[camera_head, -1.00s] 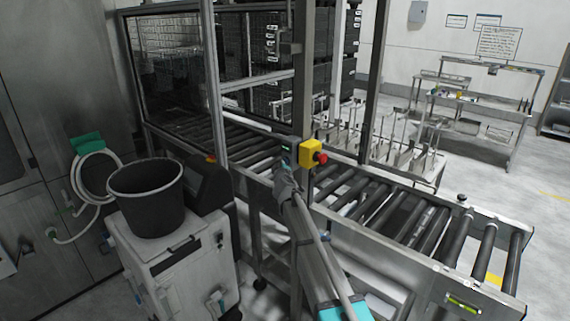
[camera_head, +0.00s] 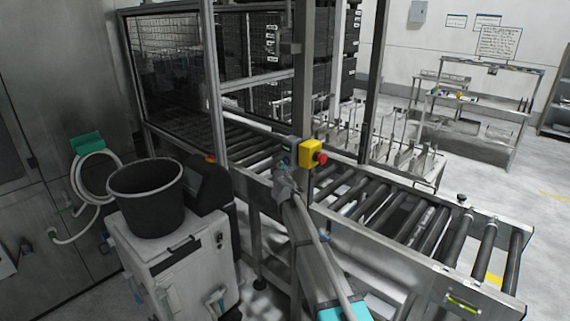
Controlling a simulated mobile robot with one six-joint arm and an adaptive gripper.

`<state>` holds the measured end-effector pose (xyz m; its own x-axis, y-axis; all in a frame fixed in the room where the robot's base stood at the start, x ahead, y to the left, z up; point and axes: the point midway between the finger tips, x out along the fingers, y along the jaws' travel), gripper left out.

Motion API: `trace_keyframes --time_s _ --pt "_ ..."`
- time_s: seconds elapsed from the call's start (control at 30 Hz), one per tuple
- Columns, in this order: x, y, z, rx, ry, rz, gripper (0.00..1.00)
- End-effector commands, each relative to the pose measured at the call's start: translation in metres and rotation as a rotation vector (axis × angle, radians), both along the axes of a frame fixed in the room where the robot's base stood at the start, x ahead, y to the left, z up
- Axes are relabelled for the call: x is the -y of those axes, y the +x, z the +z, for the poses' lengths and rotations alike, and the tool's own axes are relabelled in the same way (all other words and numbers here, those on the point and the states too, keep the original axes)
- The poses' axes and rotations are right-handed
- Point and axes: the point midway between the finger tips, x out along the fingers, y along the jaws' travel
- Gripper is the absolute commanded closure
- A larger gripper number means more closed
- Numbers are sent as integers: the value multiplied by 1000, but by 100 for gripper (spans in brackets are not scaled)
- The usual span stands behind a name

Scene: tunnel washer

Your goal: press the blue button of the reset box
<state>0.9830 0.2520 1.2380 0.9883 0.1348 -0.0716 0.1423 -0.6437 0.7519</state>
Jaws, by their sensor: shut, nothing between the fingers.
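The reset box appears to be the small grey box (camera_head: 290,144) on the upright post, just left of the yellow box. Its lower part is behind my gripper, and I cannot make out the blue button. My gripper (camera_head: 283,166) is shut and empty, with its tip at the lower edge of the grey box. I cannot tell whether it touches the box. My arm reaches up to it from the bottom of the view.
A yellow box (camera_head: 310,153) with a red mushroom button (camera_head: 320,157) sits close to the right of my gripper. A roller conveyor (camera_head: 400,220) runs behind my arm. A black bucket (camera_head: 146,205) stands on a white cabinet (camera_head: 175,265) at left.

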Motion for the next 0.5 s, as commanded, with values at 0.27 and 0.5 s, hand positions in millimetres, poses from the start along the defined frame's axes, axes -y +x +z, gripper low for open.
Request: trace_keyframes --time_s 0.27,0.5 --pt "-6 -8 0 0 0 0 100" --pt "-6 -8 0 0 0 0 100"
